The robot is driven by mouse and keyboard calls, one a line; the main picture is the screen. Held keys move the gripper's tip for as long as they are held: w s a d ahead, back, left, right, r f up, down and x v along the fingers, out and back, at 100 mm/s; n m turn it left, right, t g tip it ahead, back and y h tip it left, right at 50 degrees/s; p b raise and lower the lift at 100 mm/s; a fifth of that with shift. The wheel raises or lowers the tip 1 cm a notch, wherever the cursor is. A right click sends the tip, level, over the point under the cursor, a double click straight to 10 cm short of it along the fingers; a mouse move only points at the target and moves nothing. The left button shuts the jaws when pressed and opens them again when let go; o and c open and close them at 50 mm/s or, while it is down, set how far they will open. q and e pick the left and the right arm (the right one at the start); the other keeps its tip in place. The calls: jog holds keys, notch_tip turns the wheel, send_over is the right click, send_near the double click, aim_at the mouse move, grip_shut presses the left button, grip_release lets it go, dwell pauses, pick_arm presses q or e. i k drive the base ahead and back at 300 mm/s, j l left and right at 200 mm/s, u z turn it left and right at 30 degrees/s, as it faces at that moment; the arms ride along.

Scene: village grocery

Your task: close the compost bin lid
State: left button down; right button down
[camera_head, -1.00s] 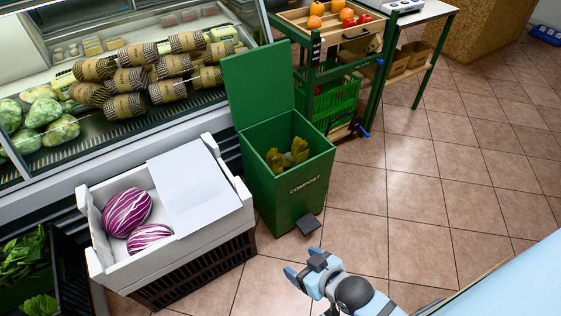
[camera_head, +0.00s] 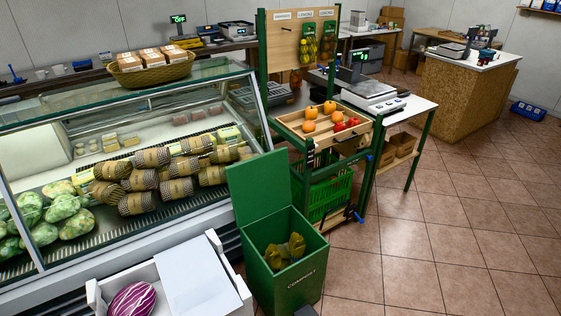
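The green compost bin (camera_head: 290,279) stands on the tiled floor right of the white box, with "COMPOST" written on its front. Its green lid (camera_head: 258,188) is open and stands upright along the bin's back left side. Yellow-brown leafy scraps (camera_head: 285,252) lie inside the bin. A dark pedal-like piece (camera_head: 306,311) shows at the bottom edge in front of the bin. Neither of my grippers is in this view.
A refrigerated display case (camera_head: 120,215) stands behind and left of the bin. A white box (camera_head: 140,276) with a red cabbage (camera_head: 132,299) is at left. A wooden produce stand (camera_head: 325,125) is behind the bin. Tiled floor (camera_head: 420,250) at right is clear.

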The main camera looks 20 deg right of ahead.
aim_at(259, 186)
jog(key=z, duration=1.7)
jog(key=i+l+z, duration=0.2)
jog(key=i+z, duration=0.15)
jog(key=i, duration=0.3)
jog(key=i+z, duration=0.35)
jog(key=i, duration=0.3)
jog(key=i+u, duration=0.45)
jog(key=i, duration=0.25)
jog(key=i+l+u, duration=0.2)
jog(key=i+u, duration=0.2)
jog(key=i, duration=0.25)
jog(key=i+j+u, duration=0.1)
jog(key=i+u, duration=0.4)
jog(key=i, duration=0.2)
jog(key=i+l+u, duration=0.15)
jog(key=i+u, duration=0.35)
jog(key=i, duration=0.15)
jog(key=i+u, duration=0.1)
jog(key=u, duration=1.6)
